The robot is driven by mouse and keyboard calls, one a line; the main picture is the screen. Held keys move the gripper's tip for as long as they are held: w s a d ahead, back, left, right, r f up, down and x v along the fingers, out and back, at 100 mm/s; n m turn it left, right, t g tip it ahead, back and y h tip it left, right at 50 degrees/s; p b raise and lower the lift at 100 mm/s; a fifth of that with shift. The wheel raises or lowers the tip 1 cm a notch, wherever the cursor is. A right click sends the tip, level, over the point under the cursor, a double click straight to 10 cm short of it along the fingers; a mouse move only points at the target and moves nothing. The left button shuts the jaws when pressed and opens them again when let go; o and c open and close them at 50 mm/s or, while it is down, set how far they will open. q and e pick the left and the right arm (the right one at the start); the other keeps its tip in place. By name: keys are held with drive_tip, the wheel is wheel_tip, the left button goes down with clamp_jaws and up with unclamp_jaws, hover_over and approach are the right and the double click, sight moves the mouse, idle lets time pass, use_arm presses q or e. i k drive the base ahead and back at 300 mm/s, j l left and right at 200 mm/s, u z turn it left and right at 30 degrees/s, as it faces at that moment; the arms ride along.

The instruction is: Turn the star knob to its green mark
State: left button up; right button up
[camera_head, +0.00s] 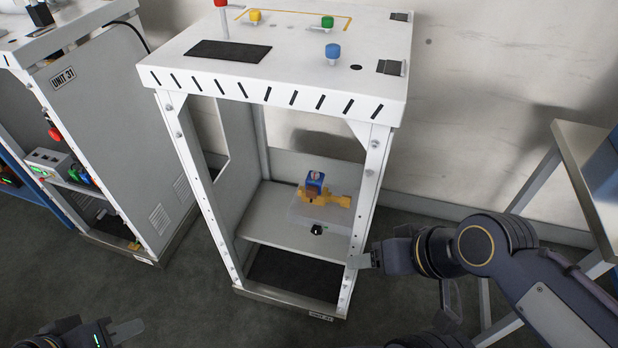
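A white dispenser frame (280,85) stands in the middle with a yellow fitting (340,200) and a blue block (315,182) on its inner shelf. A small black knob (317,229) sits at the front of a pale, see-through housing below them. I cannot tell whether it is the star knob, and no green mark can be made out. My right gripper (366,261) is beside the frame's front right post, right of and lower than the knob; its opening is unclear. My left gripper (122,332) is at the bottom left, partly cut off, far from the knob.
The frame's top carries red, yellow, green and blue knobs (332,52). Another unit (105,110) marked UNIT 31 stands at left. A table (585,170) stands at right. The frame's front posts (368,200) border its opening. Grey floor lies in front.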

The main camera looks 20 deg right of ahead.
sight(317, 229)
drive_tip(key=j+z, duration=0.2)
drive_tip(key=z, duration=0.15)
drive_tip(key=j+z, duration=0.2)
drive_tip(key=z, duration=0.2)
drive_tip(key=j+z, duration=0.2)
drive_tip(key=z, duration=0.15)
